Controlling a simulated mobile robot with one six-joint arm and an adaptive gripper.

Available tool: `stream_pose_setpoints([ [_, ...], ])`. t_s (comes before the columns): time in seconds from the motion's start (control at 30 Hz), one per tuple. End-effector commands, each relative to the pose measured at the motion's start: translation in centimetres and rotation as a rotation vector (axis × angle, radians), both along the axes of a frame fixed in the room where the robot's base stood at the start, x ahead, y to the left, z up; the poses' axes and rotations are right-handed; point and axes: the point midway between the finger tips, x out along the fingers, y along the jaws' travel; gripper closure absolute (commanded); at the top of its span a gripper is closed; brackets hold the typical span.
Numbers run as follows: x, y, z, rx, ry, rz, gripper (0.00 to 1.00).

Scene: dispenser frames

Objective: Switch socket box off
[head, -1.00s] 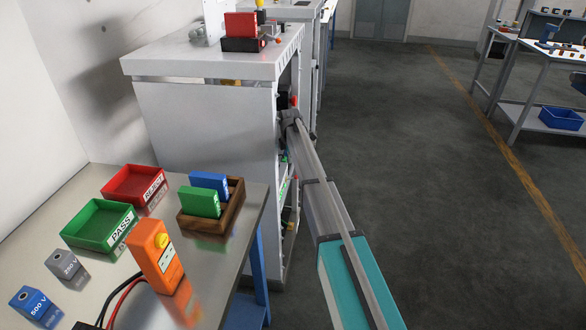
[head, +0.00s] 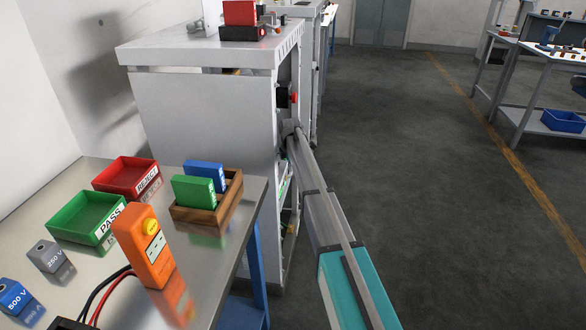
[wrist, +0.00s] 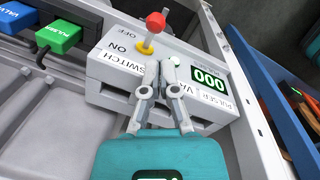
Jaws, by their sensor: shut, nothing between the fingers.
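OFF and ON are printed beside the lever, with OFF farther from my gripper. The knob appears toward the OFF side, but the exact tilt is hard to tell. A display (wrist: 209,79) reads 000, and a small green light glows beside it. My gripper (wrist: 161,68) is shut and empty, its fingertips over the box just in front of the lever's base. Contact cannot be told. In the head view the gripper is hidden at the cabinet.
The grey cabinet (head: 200,115) is open on its right side, where my arm reaches. A green block (wrist: 58,36) and a blue block sit left of the box. A metal table (head: 85,172) holds trays and an orange device (head: 145,245).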

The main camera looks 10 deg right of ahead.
Motion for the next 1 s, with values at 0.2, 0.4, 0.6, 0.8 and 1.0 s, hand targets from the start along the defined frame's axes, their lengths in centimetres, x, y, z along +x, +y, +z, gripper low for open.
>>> stream_pose_setpoints([
  [0.2,0.2,0.0,-2.0,0.000,0.000,0.000,1.00],
  [0.4,0.3,-0.1,-3.1,0.000,0.000,0.000,1.00],
  [0.6,0.4,-0.1,-3.5,0.000,0.000,0.000,1.00],
  [0.8,0.4,-0.1,-3.5,0.000,0.000,0.000,1.00],
  [1.0,0.4,-0.9,-3.5,0.000,0.000,-0.001,1.00],
])
